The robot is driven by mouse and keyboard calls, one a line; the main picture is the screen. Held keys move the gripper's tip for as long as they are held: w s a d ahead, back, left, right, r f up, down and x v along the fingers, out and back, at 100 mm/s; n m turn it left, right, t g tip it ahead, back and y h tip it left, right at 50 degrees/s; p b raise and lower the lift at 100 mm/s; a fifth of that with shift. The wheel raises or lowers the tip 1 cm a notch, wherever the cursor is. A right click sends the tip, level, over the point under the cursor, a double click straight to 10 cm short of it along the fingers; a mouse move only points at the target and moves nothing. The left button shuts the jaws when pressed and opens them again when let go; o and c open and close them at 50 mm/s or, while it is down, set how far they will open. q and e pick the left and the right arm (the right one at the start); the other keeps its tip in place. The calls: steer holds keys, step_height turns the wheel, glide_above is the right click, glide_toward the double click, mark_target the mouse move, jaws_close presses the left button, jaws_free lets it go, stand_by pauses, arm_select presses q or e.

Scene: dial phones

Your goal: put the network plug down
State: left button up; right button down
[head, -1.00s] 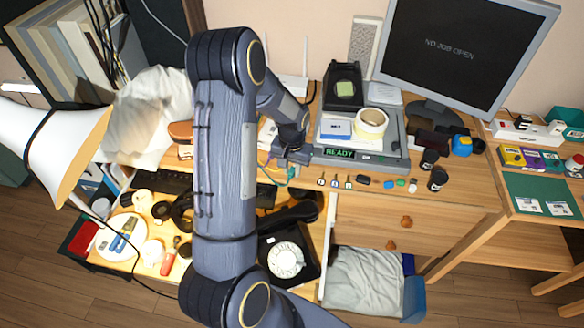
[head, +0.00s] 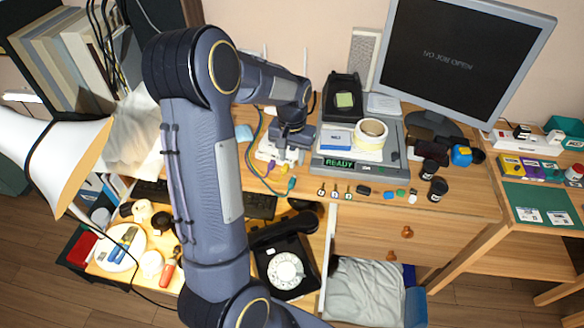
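A teal cable (head: 249,151) loops over the desk left of the scale. Its teal end (head: 291,186), which looks like the network plug, lies at the desk's front edge. My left gripper (head: 284,154) is above and behind that end, apart from it, over a white box (head: 265,152) with a purple plug (head: 269,166) and a yellow plug (head: 284,169) at its front. The fingertips are small and partly hidden, so I cannot tell whether they are open. My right gripper is not in view.
A grey scale (head: 388,160) reading READY stands right of the gripper, holding a tape roll (head: 371,131). Several small parts lie before it. A black dial phone (head: 270,262) is below the desk edge. My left arm covers much of the left desk.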

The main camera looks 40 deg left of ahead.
arm_select(q)
steer(key=s+d+r+t+h, duration=0.2)
steer(key=s+d+r+t, duration=0.1)
steer(key=s+d+r, duration=0.7)
steer(key=s+d+r+m+t+h, duration=0.1)
steer(key=s+d+m+t, duration=0.1)
steer(key=s+d, duration=0.4)
steer(key=s, duration=0.5)
steer(key=shift+d+r+t+h, duration=0.2)
steer(key=shift+d+t+h, duration=0.1)
steer(key=shift+d+h, duration=0.1)
